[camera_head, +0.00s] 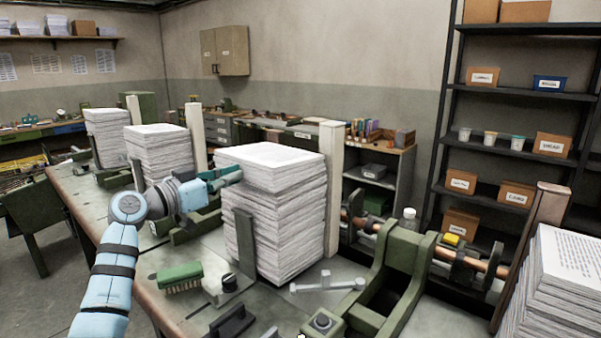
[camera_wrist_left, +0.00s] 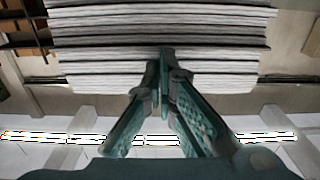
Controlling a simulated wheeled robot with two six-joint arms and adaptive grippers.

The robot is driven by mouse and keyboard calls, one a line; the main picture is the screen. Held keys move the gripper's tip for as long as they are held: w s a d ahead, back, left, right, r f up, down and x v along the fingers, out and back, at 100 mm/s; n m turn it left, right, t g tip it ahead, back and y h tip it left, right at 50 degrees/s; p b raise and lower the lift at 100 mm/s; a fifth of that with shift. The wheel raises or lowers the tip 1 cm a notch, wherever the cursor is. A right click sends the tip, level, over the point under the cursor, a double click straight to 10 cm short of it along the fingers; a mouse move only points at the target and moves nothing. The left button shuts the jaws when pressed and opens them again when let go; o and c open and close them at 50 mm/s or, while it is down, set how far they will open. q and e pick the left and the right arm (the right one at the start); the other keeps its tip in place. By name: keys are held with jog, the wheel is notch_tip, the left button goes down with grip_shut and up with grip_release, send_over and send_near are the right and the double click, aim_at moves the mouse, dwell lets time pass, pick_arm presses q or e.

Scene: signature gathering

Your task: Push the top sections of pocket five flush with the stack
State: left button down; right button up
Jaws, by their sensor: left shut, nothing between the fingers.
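A tall stack of white paper sections (camera_head: 285,225) stands upright on the bench in the middle of the head view, with slightly uneven layers. No label shows which pocket is five. My left gripper (camera_head: 232,173) is at the upper left side of this stack, near its top sections. In the left wrist view, the closed green fingers (camera_wrist_left: 166,55) overlap the edges of the paper layers (camera_wrist_left: 160,30), with nothing between them. The tips look at or very near the paper; I cannot tell whether they touch. My right gripper is out of view.
A pale post (camera_head: 332,185) stands at the stack's right and a dark green upright plate (camera_head: 243,240) at its front. A green brush (camera_head: 180,276) lies nearby. More stacks stand behind (camera_head: 158,155) and at far right (camera_head: 560,285). A green roller frame (camera_head: 405,260) fills the right.

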pick_arm(q)
jog(key=shift+w+d, duration=0.2)
jog(key=shift+w, duration=0.05)
dwell(0.4)
jog(key=b+v, duration=0.1)
jog(key=v, duration=0.6)
jog(key=shift+f, duration=0.1)
